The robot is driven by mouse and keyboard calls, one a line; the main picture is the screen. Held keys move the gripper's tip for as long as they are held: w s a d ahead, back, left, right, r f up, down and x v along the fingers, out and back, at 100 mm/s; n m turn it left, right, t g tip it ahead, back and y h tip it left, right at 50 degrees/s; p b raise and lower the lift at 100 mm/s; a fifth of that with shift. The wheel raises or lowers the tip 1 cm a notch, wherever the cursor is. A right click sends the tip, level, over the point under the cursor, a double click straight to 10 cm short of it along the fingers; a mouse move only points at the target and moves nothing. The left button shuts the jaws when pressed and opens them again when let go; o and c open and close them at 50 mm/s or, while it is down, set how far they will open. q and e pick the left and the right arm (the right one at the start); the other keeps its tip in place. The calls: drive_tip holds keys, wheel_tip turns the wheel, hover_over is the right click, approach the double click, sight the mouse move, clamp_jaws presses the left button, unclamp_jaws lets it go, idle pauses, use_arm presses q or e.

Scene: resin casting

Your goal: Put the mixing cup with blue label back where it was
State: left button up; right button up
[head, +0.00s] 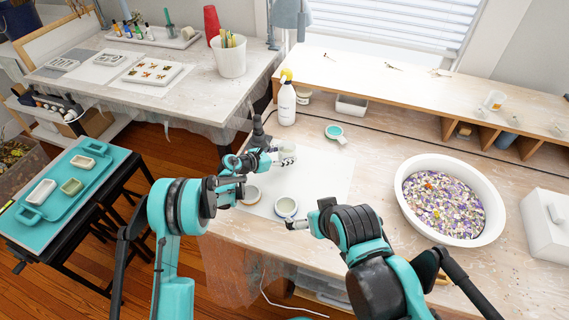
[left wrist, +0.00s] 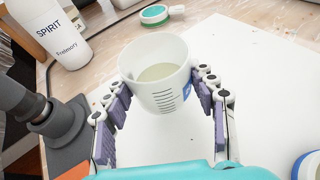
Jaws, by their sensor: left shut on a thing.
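My left gripper (head: 277,158) is shut on a white mixing cup (head: 288,150). In the left wrist view the cup (left wrist: 158,88) sits between the two finger pads (left wrist: 165,104). It is roughly upright, has dark measuring marks, a bit of blue label at its right side and pale liquid inside. It is over the white sheet (head: 325,178); I cannot tell whether it touches it. My right gripper (head: 291,224) is near the sheet's front edge, beside a blue-banded cup (head: 285,207); its jaw opening is unclear.
Another round cup (head: 250,195) stands at the sheet's front left. A white bowl of colourful bits (head: 410,214) is to the right. The sheet's right part is clear.

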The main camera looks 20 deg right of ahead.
use_arm(q)
drive_tip(key=shift+f+b, duration=0.8)
drive_tip(key=shift+f, duration=1.1)
drive_tip(key=shift+s, duration=0.1)
drive_tip(key=shift+f, duration=0.15)
drive_tip(key=o, duration=1.2)
drive_tip(key=shift+c, duration=0.2)
